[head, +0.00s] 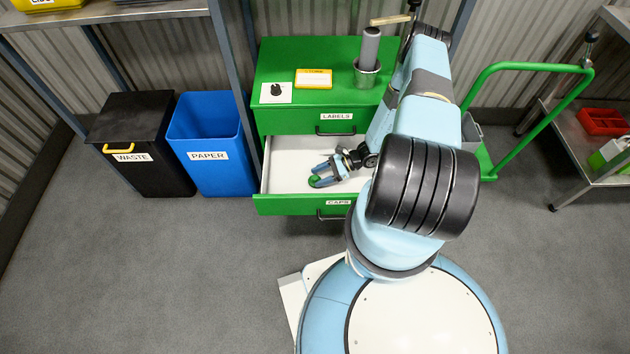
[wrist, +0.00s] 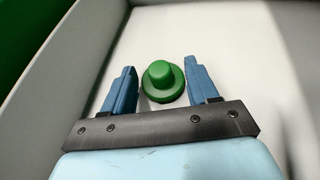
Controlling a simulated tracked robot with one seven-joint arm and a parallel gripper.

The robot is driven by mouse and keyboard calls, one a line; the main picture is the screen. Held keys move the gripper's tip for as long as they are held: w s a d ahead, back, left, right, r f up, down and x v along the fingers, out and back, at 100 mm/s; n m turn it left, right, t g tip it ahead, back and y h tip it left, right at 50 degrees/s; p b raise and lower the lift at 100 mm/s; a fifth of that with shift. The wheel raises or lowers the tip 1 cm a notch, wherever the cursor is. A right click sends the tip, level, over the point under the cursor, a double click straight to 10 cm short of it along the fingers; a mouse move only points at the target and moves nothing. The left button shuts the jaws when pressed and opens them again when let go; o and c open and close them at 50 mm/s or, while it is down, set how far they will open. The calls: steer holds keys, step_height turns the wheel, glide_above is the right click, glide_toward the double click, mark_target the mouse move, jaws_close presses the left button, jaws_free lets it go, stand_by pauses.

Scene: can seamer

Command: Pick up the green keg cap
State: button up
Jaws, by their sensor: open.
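The green keg cap (wrist: 162,80) lies on the pale floor of the open caps drawer. It is a round knob on a wider flange. In the wrist view my gripper (wrist: 158,78) is open, with one blue finger on each side of the cap and a gap showing on both sides. In the head view my gripper (head: 318,175) is inside the drawer (head: 283,153), and the green cap (head: 315,181) shows at its fingertips. I cannot tell how high the fingers are above the drawer floor.
The drawer walls surround my gripper, with the green cabinet (head: 275,120) behind. On the cabinet top stand a metal cup (head: 366,78) with a grey cylinder, a yellow-edged box (head: 313,79) and a black knob on a white plate (head: 277,91). A blue paper bin (head: 208,165) stands left.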

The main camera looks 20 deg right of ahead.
jaws_close()
stand_by(0.4)
steer(key=shift+r, duration=0.15)
